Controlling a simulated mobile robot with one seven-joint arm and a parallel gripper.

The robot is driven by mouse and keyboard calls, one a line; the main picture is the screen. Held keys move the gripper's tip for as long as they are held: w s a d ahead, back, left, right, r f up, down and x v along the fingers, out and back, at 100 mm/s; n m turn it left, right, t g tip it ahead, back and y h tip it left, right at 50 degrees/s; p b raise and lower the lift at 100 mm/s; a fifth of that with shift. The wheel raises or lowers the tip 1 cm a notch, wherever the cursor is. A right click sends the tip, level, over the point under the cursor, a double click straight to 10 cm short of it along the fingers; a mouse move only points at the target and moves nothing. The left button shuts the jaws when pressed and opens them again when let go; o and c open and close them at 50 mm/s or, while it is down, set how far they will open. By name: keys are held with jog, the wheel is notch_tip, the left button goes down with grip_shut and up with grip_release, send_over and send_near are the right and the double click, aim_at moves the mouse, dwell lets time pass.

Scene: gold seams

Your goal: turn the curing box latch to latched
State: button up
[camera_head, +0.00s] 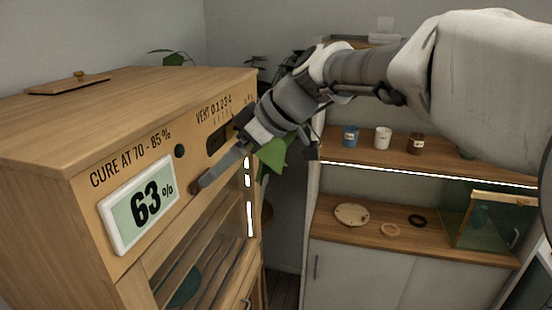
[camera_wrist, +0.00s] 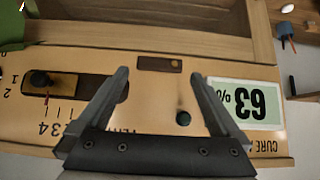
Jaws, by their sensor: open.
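The curing box (camera_head: 150,88) is a wooden cabinet at the left in the head view. Its latch (camera_wrist: 160,64) is a short brown bar with a small round dot near its right end, lying level in the wrist view. In the head view only a brown rounded end of the latch (camera_head: 195,188) shows past a grey finger. My gripper (camera_wrist: 160,73) is open, one finger on each side of the latch, with nothing held. In the head view my gripper (camera_head: 212,174) reaches the box front from the right. I cannot tell whether either finger touches the latch.
The front panel has a 63% display (camera_head: 143,203), a dark round knob (camera_head: 180,151) and a vent slot (camera_wrist: 85,85) with a dark slider knob (camera_wrist: 40,79). Below is a glazed door. A shelf unit (camera_head: 340,215) with jars and a glass tank (camera_head: 490,222) stands at right.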

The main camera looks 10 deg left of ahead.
jog(key=shift+x, duration=1.9)
jog(key=c, duration=1.1)
jog(key=shift+o, duration=0.2)
jog(key=shift+s+f+m+g+y+p, duration=0.1)
jog(key=shift+f+m+g+y+p, duration=0.5)
jog(key=shift+m+g, duration=1.2)
jog(key=shift+f+m+g+y+p, duration=0.3)
jog(key=shift+f+m+g+y, duration=0.65)
jog(key=shift+g, duration=1.4)
jog(key=shift+f+m+g+y+p, duration=0.45)
jog(key=shift+m+g+y, duration=0.4)
jog(key=shift+m+g, duration=1.05)
